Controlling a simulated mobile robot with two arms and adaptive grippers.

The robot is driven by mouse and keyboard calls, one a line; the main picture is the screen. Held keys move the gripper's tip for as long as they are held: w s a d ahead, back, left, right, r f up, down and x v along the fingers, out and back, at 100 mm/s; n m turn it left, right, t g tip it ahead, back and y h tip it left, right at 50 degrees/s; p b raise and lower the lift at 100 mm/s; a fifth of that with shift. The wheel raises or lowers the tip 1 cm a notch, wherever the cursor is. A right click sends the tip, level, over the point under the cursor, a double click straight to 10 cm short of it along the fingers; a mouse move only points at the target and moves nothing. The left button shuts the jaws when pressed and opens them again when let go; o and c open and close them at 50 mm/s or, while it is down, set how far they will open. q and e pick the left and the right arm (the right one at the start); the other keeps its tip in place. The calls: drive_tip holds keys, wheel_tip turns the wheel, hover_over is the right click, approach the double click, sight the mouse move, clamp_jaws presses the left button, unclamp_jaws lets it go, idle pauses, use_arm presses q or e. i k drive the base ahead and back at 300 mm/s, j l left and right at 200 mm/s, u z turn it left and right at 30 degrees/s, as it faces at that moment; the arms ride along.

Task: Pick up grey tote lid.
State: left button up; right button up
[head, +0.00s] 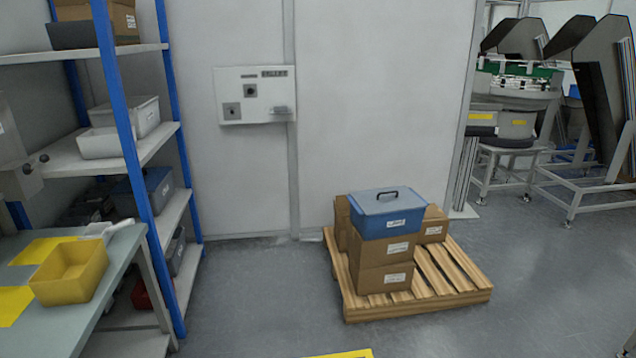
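A shelf rack with blue posts (119,110) stands on the left, holding bins. A table (75,329) at the lower left carries a yellow bin (70,274). A wall panel (254,95) hangs behind. Machines stand at the right.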

sight(382, 200)
drive_tip(key=i+j+z, duration=0.45)
drive_tip(key=i, duration=0.15)
drive_tip(key=i+j+z, duration=0.45)
drive_tip(key=i, duration=0.1)
